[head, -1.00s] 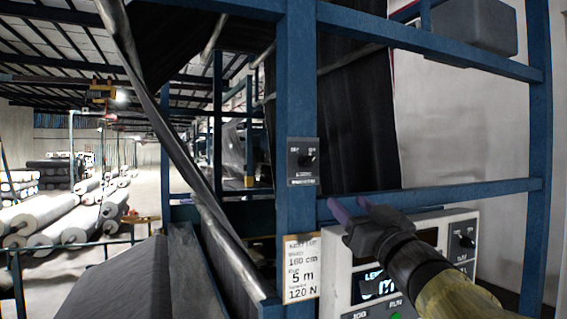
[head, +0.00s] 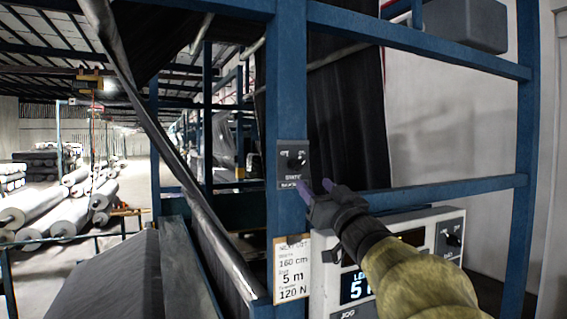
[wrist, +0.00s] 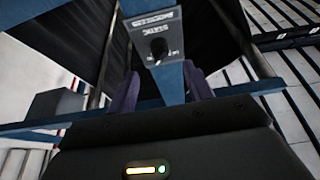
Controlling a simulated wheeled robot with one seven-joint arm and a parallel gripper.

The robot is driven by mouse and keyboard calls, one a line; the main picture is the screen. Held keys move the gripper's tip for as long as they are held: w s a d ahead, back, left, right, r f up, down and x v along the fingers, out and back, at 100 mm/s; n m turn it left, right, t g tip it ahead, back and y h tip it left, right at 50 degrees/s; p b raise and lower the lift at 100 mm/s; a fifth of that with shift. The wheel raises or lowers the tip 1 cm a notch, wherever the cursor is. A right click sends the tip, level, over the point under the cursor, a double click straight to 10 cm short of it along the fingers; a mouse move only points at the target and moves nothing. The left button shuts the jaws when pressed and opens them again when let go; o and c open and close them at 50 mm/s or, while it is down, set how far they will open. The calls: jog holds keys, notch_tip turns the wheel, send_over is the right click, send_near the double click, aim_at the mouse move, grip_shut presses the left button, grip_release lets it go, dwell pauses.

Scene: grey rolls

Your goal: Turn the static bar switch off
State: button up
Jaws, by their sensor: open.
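The static bar switch (head: 294,162) is a black rotary knob on a small dark plate (head: 284,180) fixed to the blue upright post. The plate has ON/OFF marks and a label, too small to read fully in the head view. In the wrist view the plate appears upside down, with "STATIC" legible and the knob (wrist: 158,47) between the finger directions. My gripper (head: 316,187) is open and empty, just below and right of the plate, its purple fingers pointing toward it. In the wrist view my gripper (wrist: 161,92) has its fingers apart, short of the knob.
A control box (head: 440,222) with a display and another knob sits below my arm. A paper card (head: 291,268) hangs on the post (head: 286,110). A blue crossbar (head: 440,193) runs right from the post, behind my gripper. Dark fabric (head: 345,120) hangs behind.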

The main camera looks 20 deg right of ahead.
aim_at(299, 169)
jog(key=p+x, duration=0.3)
jog(key=x, duration=0.4)
jog(key=shift+w+r, duration=0.15)
jog(key=shift+r, duration=0.05)
jog(key=shift+w+r+p, duration=0.1)
jog(key=shift+w+p, duration=0.2)
jog(key=shift+w, duration=0.25)
jog(key=shift+s, duration=0.1)
jog(key=c, duration=1)
